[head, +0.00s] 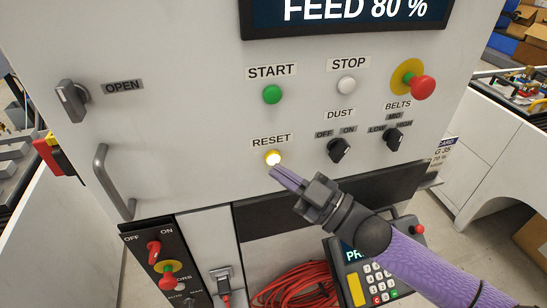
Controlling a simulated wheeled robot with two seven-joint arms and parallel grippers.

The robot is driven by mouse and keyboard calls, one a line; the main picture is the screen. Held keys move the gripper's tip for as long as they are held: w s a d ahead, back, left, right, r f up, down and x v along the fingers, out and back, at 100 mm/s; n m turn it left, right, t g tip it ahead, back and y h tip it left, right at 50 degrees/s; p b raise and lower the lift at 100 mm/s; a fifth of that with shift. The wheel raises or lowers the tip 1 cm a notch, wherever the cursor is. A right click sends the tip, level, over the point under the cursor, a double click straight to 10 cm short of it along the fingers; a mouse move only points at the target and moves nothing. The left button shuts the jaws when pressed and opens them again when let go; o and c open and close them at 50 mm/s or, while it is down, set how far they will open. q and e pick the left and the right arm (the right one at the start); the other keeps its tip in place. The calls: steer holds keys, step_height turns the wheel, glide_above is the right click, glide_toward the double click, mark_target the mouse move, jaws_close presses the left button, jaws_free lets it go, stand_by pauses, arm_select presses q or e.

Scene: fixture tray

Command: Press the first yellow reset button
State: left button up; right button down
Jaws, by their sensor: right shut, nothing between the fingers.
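My right arm comes in from the lower right. My left gripper is not in view.
Above are the green START button (272,95), white STOP button (346,85) and red emergency knob (422,88). DUST (340,150) and BELTS (394,139) knobs sit to the right. A grey handle (113,182) stands out at left. A keypad pendant (352,285) is below.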

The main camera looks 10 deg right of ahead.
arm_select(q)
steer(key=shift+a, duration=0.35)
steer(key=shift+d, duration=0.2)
arm_select(e)
steer(key=shift+w, duration=0.1)
stand_by(0.3)
steer(key=shift+w, duration=0.3)
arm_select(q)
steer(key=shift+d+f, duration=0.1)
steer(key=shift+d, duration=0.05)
